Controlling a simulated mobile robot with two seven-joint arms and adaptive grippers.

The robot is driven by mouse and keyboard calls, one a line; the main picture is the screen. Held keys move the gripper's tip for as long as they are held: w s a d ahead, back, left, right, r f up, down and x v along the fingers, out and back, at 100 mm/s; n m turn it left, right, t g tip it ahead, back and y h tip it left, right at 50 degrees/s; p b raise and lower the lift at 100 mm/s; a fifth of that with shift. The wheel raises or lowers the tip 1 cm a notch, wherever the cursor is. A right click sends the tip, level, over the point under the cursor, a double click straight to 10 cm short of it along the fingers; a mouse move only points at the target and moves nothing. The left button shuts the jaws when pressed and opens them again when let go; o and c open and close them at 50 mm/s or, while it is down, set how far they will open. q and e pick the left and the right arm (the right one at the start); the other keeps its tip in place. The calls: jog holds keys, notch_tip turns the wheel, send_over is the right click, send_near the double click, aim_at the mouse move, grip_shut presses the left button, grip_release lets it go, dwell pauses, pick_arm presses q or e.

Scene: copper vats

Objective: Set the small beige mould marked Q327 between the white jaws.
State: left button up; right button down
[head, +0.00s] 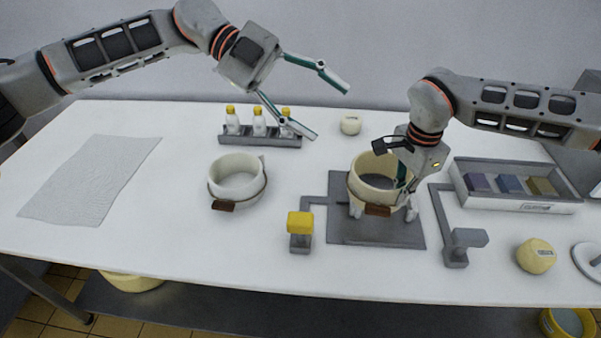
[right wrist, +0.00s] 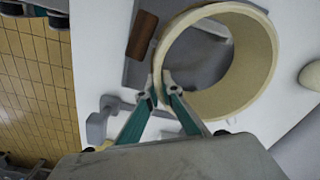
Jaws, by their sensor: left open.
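A beige ring-shaped mould (head: 362,196) with a brown tag stands over the grey plate (head: 375,234), its marking too small to read. The white jaws, left (head: 356,210) and right (head: 412,214), show at either side of its lower front. I cannot tell whether it rests on the plate. My right gripper (head: 403,187) is shut on the mould's wall; in the right wrist view its fingertips (right wrist: 162,90) straddle the mould's rim (right wrist: 225,100), one inside and one outside. My left gripper (head: 331,107) is wide open and empty above the back of the table.
A whitish mould (head: 236,183) with a brown tag stands left of the plate. Behind it is a rack of yellow-capped bottles (head: 259,126). A yellow-topped post (head: 300,225) and a grey post (head: 464,247) flank the plate. A tray (head: 520,205) of coloured blocks stands right.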

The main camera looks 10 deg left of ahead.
pick_arm(q)
jog(key=s+d+f+m+y, duration=0.1)
jog(key=s+f+m+y, duration=0.2)
jog(key=s+f+y, duration=0.25)
pick_arm(e)
jog(key=shift+r, duration=0.1)
pick_arm(q)
jog(key=m+t+y, duration=0.3)
jog(key=t+y, duration=0.1)
jog(key=y, duration=0.3)
send_near(300, 218)
notch_tip(300, 218, down, 9)
jog(key=shift+w+f, duration=0.1)
jog(key=shift+c, duration=0.3)
jog(key=c, duration=1.1)
jog(key=shift+c, duration=0.2)
jog(key=shift+f, duration=0.1)
